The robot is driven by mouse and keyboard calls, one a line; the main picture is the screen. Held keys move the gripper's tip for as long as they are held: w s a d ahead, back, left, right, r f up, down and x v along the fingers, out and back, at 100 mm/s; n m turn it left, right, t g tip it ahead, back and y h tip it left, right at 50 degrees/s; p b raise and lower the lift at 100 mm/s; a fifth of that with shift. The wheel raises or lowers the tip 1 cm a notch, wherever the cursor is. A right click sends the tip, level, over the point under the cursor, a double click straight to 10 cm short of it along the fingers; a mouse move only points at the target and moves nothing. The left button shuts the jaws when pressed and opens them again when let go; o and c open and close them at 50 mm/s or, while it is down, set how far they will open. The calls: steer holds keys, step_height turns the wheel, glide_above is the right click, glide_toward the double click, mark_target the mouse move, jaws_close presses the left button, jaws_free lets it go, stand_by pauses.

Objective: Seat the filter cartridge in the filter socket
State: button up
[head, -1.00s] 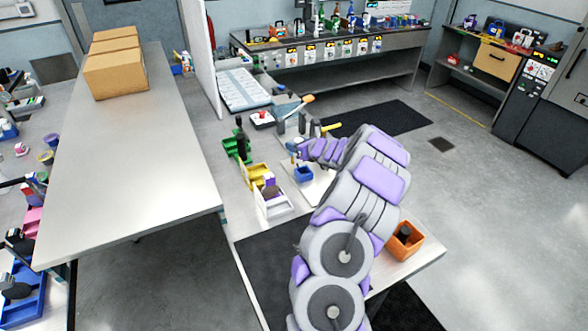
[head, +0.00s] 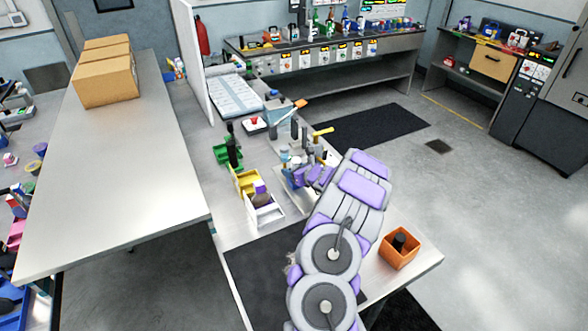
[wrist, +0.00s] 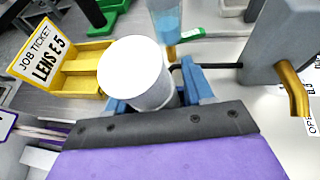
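In the wrist view, a white cylinder (wrist: 135,72), which looks like the filter cartridge, has its round top facing the camera. It sits between the blue fingers of my gripper (wrist: 152,95), which look shut on it. Its lower end is hidden by my gripper. I cannot clearly tell the filter socket apart. A grey block (wrist: 262,45) with a brass spout stands to the right in the wrist view.
A yellow bin (wrist: 80,70) with a job ticket (wrist: 38,55) stands left of the cylinder. A clear blue tube (wrist: 168,18) stands beyond it. In the head view, a white bin (head: 263,213) stands left of my gripper and an orange bin (head: 400,250) at the right.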

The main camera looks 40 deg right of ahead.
steer(key=shift+o, duration=0.7)
steer(key=shift+w+d, duration=0.15)
steer(key=shift+d, duration=0.15)
steer(key=shift+o, duration=0.5)
steer(key=shift+r, duration=0.15)
steer(key=shift+a+r, duration=0.45)
steer(key=shift+a, duration=0.25)
steer(key=shift+s+a+r, duration=0.1)
steer(key=shift+s+r, duration=0.1)
steer(key=shift+s, duration=0.25)
steer(key=s+r, duration=0.1)
steer(key=s, duration=0.1)
steer(key=s+p, duration=0.1)
steer(key=s, duration=0.1)
steer(key=s+d+r, duration=0.1)
steer(key=s, duration=0.1)
steer(key=shift+s+r, duration=0.3)
steer(key=shift+s, duration=0.1)
steer(key=s, duration=0.1)
steer(key=s+a+r, duration=0.1)
steer(key=s+a, duration=0.1)
steer(key=shift+s+r+p, duration=0.3)
steer(key=shift+r+p, duration=0.05)
steer(key=shift+p, duration=0.05)
